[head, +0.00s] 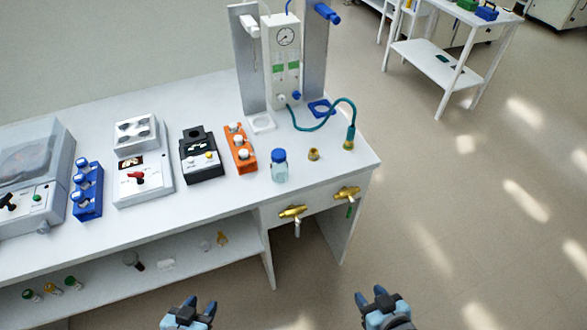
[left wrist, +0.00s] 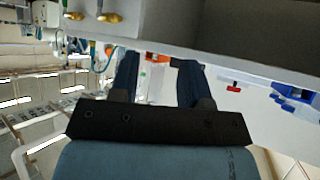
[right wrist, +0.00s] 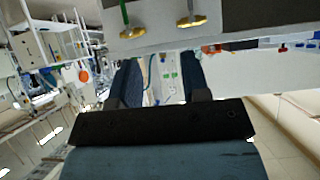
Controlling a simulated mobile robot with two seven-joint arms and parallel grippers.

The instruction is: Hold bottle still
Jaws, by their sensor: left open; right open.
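A small clear bottle with a blue cap (head: 279,166) stands upright on the white bench near its front edge, right of the orange rack. My left gripper (head: 198,306) is open and empty, in front of the bench and below its top. My right gripper (head: 374,294) is open and empty, further right, also in front of the bench. Neither gripper touches the bottle. The left wrist view shows the open left fingers (left wrist: 157,80) below the bench edge. The right wrist view shows the open right fingers (right wrist: 160,78) with nothing between them.
The bench (head: 235,197) has two brass valves (head: 292,212) on its front. An orange rack (head: 240,149), a black device (head: 202,156) and a blue rack (head: 87,190) stand left of the bottle. A gauge panel (head: 285,60) with a teal hose (head: 318,127) stands behind.

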